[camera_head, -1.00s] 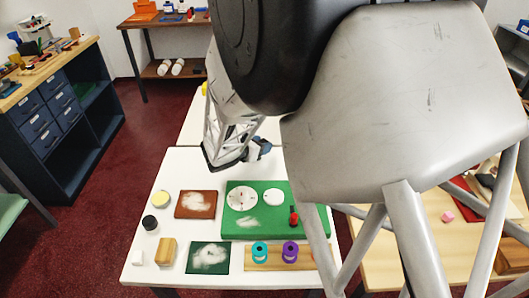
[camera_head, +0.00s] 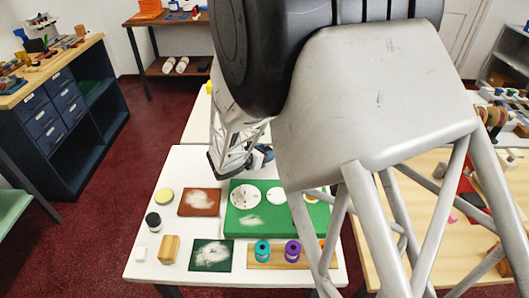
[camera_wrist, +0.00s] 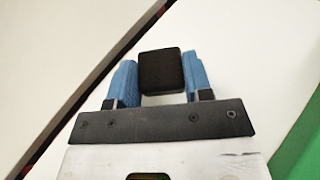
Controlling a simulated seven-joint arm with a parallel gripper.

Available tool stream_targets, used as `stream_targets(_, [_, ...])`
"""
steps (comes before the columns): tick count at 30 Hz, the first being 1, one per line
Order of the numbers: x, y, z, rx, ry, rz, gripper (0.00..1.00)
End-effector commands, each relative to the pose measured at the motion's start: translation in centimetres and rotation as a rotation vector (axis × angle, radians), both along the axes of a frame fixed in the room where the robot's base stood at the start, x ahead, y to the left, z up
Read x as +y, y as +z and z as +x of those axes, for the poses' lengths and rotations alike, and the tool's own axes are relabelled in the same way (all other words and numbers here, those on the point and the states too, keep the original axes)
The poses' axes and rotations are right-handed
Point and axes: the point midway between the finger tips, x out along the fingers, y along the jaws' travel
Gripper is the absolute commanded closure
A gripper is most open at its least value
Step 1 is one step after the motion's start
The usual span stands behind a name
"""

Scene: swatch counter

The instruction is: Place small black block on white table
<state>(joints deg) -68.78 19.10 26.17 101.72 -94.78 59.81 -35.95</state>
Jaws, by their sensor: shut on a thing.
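My gripper (camera_wrist: 160,63) has blue fingers on both sides of the small black block (camera_wrist: 161,76) and is shut on it. The block is dark and square with rounded corners, and it stands out past the fingertips. Below it in the wrist view is the white table (camera_wrist: 205,28). In the head view my gripper (camera_head: 262,157) is over the back part of the white table (camera_head: 152,262), behind the green board. The block cannot be made out there. Whether it touches the table I cannot tell.
The green board (camera_head: 237,225) with white discs lies on the table; its edge shows in the wrist view. A brown card (camera_head: 187,209), a dark green card (camera_head: 228,262), a wooden block (camera_head: 170,249) and a dark jar (camera_head: 153,222) stand nearby. A dark gap (camera_wrist: 92,92) separates two white surfaces.

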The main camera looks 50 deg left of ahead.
Motion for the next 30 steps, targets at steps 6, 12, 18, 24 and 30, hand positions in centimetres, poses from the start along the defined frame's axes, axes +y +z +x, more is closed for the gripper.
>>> stream_targets(6, [0.00,-0.09,0.00,0.000,0.000,0.000,0.77])
stream_targets(12, [0.00,-0.26,0.00,0.000,0.000,0.000,0.39])
stream_targets(18, [0.00,-0.26,0.00,0.000,0.000,0.000,0.28])
stream_targets(24, [0.01,-0.15,0.00,0.000,0.000,0.000,0.28])
stream_targets(30, [0.03,0.33,-0.70,0.000,0.001,0.000,0.28])
